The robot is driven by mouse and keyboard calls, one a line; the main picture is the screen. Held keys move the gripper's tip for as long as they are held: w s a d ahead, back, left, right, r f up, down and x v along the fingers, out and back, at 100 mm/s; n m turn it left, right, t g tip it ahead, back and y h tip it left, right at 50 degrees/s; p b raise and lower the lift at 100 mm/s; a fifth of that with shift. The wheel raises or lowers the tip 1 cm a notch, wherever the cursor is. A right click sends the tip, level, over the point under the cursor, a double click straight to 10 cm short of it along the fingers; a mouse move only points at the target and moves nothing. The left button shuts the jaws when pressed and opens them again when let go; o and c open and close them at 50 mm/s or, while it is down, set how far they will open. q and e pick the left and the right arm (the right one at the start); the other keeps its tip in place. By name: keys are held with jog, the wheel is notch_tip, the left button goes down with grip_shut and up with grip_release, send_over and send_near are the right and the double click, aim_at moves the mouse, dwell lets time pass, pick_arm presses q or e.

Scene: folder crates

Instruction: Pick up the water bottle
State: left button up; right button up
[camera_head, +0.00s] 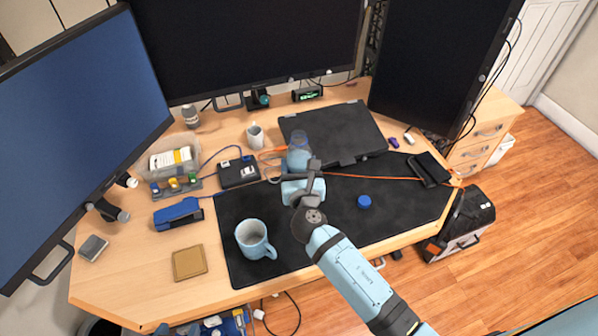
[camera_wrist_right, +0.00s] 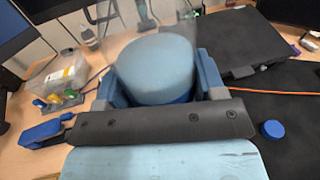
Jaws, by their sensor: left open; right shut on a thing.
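The water bottle, clear with a blue lower part, shows in the head view (camera_head: 299,153) above the desk, near the front left of the closed laptop. In the right wrist view the bottle (camera_wrist_right: 155,65) fills the space between the fingers. My right gripper (camera_head: 301,172) is shut on the bottle, one finger on each side, also in the right wrist view (camera_wrist_right: 157,80). The bottle's lower end is partly hidden by the gripper, and I cannot tell whether it touches the desk. My left gripper is not in view.
A blue mug (camera_head: 251,240) and a blue cap (camera_head: 364,202) sit on the black mat (camera_head: 300,255). Monitors (camera_head: 250,45) stand behind.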

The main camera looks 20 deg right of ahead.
aim_at(300, 147)
notch_tip(300, 147, up, 6)
jog(key=shift+r+p, duration=0.15)
jog(key=shift+p, duration=0.7)
jog(key=shift+r, duration=0.95)
jog(key=shift+r, duration=0.1)
jog(key=o, duration=0.5)
jog(key=c, duration=0.6)
